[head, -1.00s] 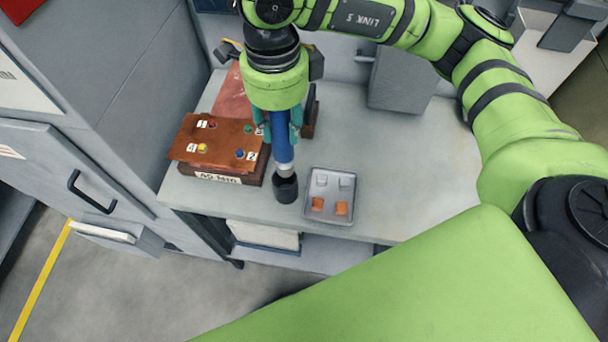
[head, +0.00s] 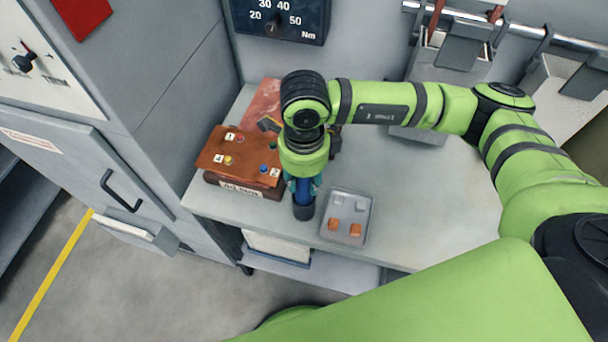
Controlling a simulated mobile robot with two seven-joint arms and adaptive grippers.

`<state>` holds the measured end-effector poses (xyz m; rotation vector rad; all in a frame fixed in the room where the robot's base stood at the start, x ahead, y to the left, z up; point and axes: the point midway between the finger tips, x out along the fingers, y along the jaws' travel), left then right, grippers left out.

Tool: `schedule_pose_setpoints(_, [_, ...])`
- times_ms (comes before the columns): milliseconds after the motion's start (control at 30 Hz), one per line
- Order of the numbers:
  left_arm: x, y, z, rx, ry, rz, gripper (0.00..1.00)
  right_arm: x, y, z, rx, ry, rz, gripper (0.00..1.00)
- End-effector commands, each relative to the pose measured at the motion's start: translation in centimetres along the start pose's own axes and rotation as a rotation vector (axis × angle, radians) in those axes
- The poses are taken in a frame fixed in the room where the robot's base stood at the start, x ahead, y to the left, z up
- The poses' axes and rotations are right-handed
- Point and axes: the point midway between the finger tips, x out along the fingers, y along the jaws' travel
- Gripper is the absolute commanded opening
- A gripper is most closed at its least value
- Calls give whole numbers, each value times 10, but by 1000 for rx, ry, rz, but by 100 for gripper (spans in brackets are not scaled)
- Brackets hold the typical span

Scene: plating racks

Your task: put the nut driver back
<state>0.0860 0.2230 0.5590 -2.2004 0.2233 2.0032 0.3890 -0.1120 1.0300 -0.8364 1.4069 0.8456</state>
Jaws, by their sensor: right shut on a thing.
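The nut driver (head: 302,190) shows as an upright blue shaft below my right gripper (head: 303,183). My right gripper comes down from above and is shut on it. A dark round cup (head: 303,212) stands on the bench directly under the driver. The driver's lower end is hidden at the cup and appears to be inside it. The gripper's wrist covers the driver's top. My left gripper is not in view.
A grey tray (head: 329,234) with orange and pale blocks lies just right of the cup. A brown board with coloured buttons (head: 243,150) stands to the left. The grey bench (head: 420,215) is clear on the right. A cabinet (head: 150,120) rises at left.

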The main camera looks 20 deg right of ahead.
Motion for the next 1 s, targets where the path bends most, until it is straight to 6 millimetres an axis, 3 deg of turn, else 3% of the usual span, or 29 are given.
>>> schedule_pose_setpoints(167, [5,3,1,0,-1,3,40,3,0,1,0,-2,-2,0])
schedule_pose_setpoints(200, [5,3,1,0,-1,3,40,3,0,0,0,-1,-1,38])
schedule_pose_setpoints(267, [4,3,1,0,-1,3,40,2,0,0,0,0,0,57])
schedule_pose_setpoints(733, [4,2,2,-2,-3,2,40,-5,-1,1,0,-3,-2,57])
schedule_pose_setpoints(1000, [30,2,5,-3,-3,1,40,-58,-1,2,-2,-6,-7,57])
